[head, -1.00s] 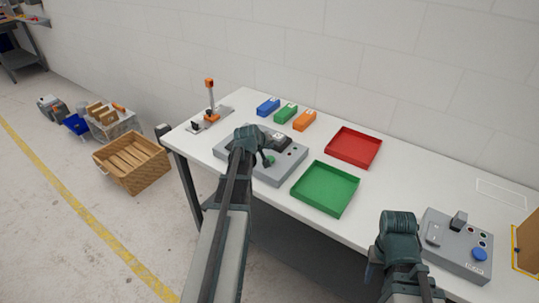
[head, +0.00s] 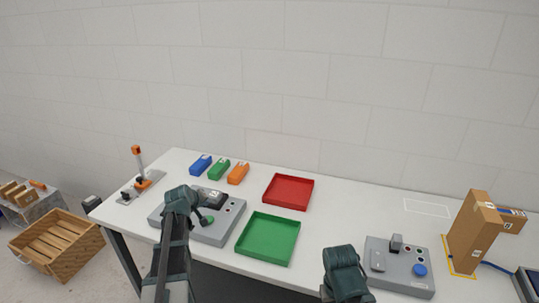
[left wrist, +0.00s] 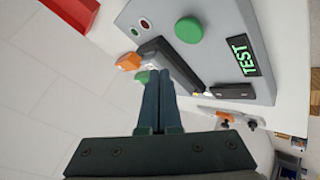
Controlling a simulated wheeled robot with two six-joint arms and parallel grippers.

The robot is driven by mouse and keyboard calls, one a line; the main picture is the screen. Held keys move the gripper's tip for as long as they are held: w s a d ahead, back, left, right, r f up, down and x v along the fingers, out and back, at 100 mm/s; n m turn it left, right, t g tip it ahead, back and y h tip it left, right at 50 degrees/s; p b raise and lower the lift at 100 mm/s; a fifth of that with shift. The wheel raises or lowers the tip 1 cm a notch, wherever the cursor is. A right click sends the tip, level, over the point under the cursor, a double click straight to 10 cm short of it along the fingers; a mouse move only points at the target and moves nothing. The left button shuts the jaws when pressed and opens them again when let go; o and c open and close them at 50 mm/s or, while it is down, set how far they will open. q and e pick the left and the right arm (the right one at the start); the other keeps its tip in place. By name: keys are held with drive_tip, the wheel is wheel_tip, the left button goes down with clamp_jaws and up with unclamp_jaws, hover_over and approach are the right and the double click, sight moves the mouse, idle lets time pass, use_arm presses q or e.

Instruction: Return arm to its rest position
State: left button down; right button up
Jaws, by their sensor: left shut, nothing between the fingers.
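My left gripper (left wrist: 160,76) is shut and empty in the left wrist view, its two fingers side by side. In the head view my left arm reaches over the near left part of the grey test machine (head: 223,232), and its fingers are hard to make out. The left wrist view shows the machine (left wrist: 255,15) with a green button (left wrist: 188,29), a TEST label (left wrist: 242,55) and a dark press part. No contact with the machine can be made out. My right arm shows at the bottom of the head view, its fingers hidden.
A green tray (head: 245,252) and a red tray (head: 268,200) lie right of the machine. Blue (head: 200,165), green (head: 219,169) and orange (head: 238,173) bins stand behind. A grey control box (head: 380,275) is near my right arm. A cardboard box (head: 470,235) stands far right.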

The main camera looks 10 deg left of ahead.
use_arm(q)
drive_tip(key=s+d+f+m+g+h, duration=0.1)
drive_tip(key=s+d+f+m+g, duration=0.15)
drive_tip(key=d, duration=0.55)
drive_tip(key=s+d+f+m+g, duration=0.1)
drive_tip(key=s+d+m, duration=0.25)
drive_tip(key=d, duration=0.55)
drive_tip(key=s+d+f+m+g+h, duration=0.15)
drive_tip(key=s+d, duration=0.25)
drive_tip(key=d, duration=0.4)
drive_tip(key=s+d+m+g+y, duration=0.1)
drive_tip(key=s+d+m+g, duration=0.1)
drive_tip(key=s+d, duration=0.4)
drive_tip(key=s+d+f+m+g+y, duration=0.1)
drive_tip(key=s+d+m, duration=0.3)
drive_tip(key=s, duration=0.6)
drive_tip(key=shift+s+d+f+m+g+y, duration=0.15)
drive_tip(key=shift+d+f+m+g+y, duration=0.15)
drive_tip(key=shift+d+g, duration=0.55)
